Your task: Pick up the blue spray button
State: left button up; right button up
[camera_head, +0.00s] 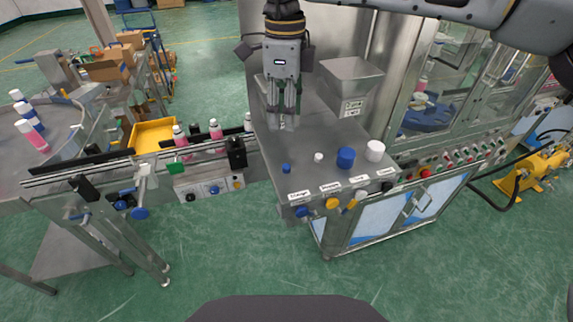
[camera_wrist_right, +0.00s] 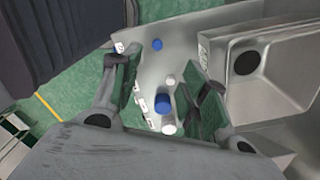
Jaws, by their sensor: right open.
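The small blue spray button (camera_head: 286,168) stands on the steel tabletop (camera_head: 325,180), near its front left part. In the right wrist view the blue button (camera_wrist_right: 157,44) shows beyond the jaws, toward the top. My right gripper (camera_head: 284,112) points down over the table, behind the button in the head view and clear of it. Its fingers are apart, and in the wrist view nothing is held between the fingertips (camera_wrist_right: 165,72). My left gripper is not in view.
A small white button (camera_head: 318,157), a larger blue cap (camera_head: 346,158) and a larger white cap (camera_head: 375,150) stand to the right on the table. A steel hopper (camera_head: 350,85) stands behind. A conveyor with pink bottles (camera_head: 215,130) runs at left.

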jog(key=shift+s, duration=0.1)
jog(key=p, duration=0.2)
send_over(287, 171)
jog(key=shift+w+a+f, duration=0.1)
jog(key=shift+w+f, duration=0.05)
jog(key=shift+f, duration=2)
jog(key=shift+w+a+f, duration=0.1)
jog(key=shift+f, duration=2)
jog(key=shift+b, duration=0.3)
jog(key=shift+f, duration=0.1)
jog(key=shift+s+d+f+p, duration=0.1)
jog(key=shift+s+f+p, duration=0.05)
jog(key=shift+f+p, duration=0.6)
jog(key=shift+f, duration=0.95)
jog(key=shift+f+p, duration=0.3)
jog(key=shift+f, duration=0.5)
jog(key=c, duration=0.8)
